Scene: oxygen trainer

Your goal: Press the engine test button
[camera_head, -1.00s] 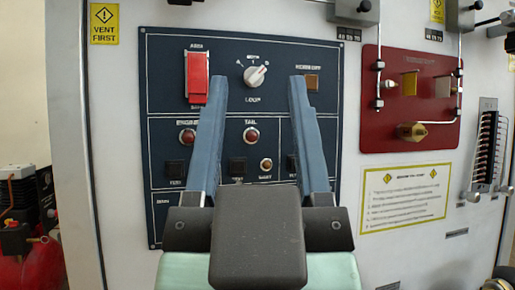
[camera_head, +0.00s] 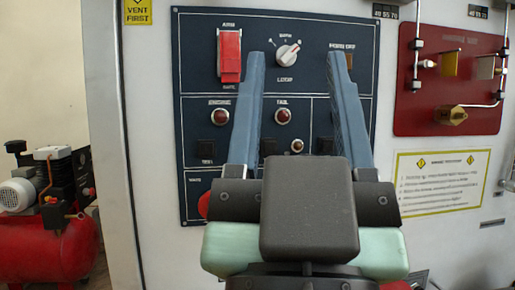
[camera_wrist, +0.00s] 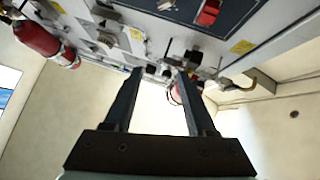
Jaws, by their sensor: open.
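The engine test button is a black square (camera_head: 207,147) below the red engine lamp (camera_head: 219,117), on the left of the dark blue panel (camera_head: 260,85) in the head view. My gripper (camera_head: 298,55) is open and empty, its two fingers spread in front of the panel, right of that button. The fingers cover parts of the panel's middle and right; the gap from fingertips to panel cannot be told. In the wrist view my gripper (camera_wrist: 157,72) points below and away from the panel (camera_wrist: 232,12), which shows at the top edge; the button cannot be made out there.
A red guarded switch (camera_head: 230,57), a white knob (camera_head: 288,56) and the tail lamp (camera_head: 283,116) are on the panel. A red round part (camera_head: 204,205) is low left. A red valve plate (camera_head: 420,110) is right. A red compressor (camera_head: 45,235) stands left.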

